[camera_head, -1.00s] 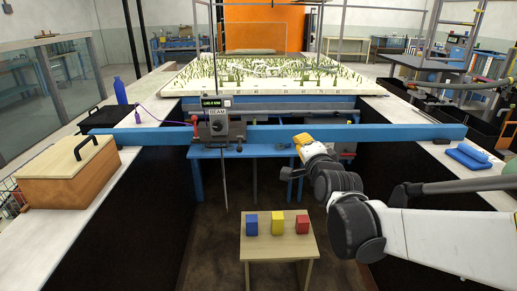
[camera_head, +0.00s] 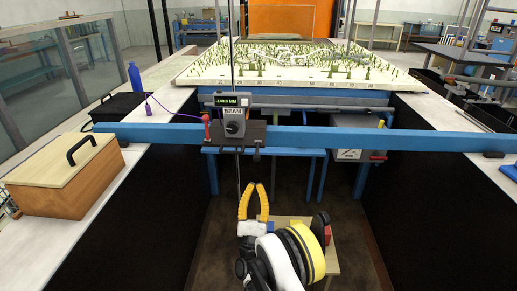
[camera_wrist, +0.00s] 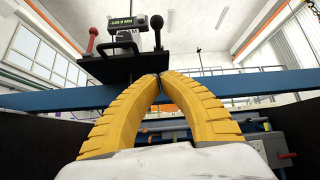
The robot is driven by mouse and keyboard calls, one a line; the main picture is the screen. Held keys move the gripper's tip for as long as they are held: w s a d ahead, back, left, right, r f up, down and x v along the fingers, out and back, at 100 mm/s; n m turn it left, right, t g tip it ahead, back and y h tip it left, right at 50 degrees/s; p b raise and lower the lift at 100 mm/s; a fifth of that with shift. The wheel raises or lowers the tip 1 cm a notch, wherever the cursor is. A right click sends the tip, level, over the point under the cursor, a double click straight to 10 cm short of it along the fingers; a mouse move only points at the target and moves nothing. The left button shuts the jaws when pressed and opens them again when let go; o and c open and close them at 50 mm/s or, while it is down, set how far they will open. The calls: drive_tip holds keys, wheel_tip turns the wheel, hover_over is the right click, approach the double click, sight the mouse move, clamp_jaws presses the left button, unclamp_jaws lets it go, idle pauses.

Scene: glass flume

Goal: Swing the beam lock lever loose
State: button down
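The beam carriage (camera_head: 234,122), a grey box marked BEAM with a lit display, sits on the long blue beam (camera_head: 380,140). A lever with a red knob (camera_head: 206,122) stands upright at its left side. In the wrist view the red-knobbed lever (camera_wrist: 92,38) is at upper left, and a black-knobbed lever (camera_wrist: 157,24) is at the right of the carriage. My gripper (camera_head: 254,187) has yellow fingers pointing up, below and in front of the carriage in the head view. In the wrist view its fingertips (camera_wrist: 159,77) curve together, with nothing seen between them.
A small wooden table (camera_head: 330,262) stands low behind my gripper, mostly hidden; a red block (camera_head: 328,235) shows on it. A wooden box (camera_head: 68,180) and a blue bottle (camera_head: 136,82) stand on the left ledge. The dark channel beneath the beam is open on both sides.

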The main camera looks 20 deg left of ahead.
sight(256, 158)
drive_tip(key=shift+w+a+r+b, duration=0.15)
drive_tip(key=shift+w+r+b, duration=0.25)
drive_tip(key=shift+r, duration=1.1)
drive_tip(key=shift+w+a+r+b, duration=0.15)
drive_tip(key=shift+w+r, duration=0.3)
drive_tip(key=shift+r, duration=1.05)
drive_tip(key=shift+w+a+r+b, duration=0.1)
drive_tip(key=shift+w+r+b, duration=0.3)
drive_tip(key=shift+r, duration=1.1)
drive_tip(key=shift+w, duration=0.15)
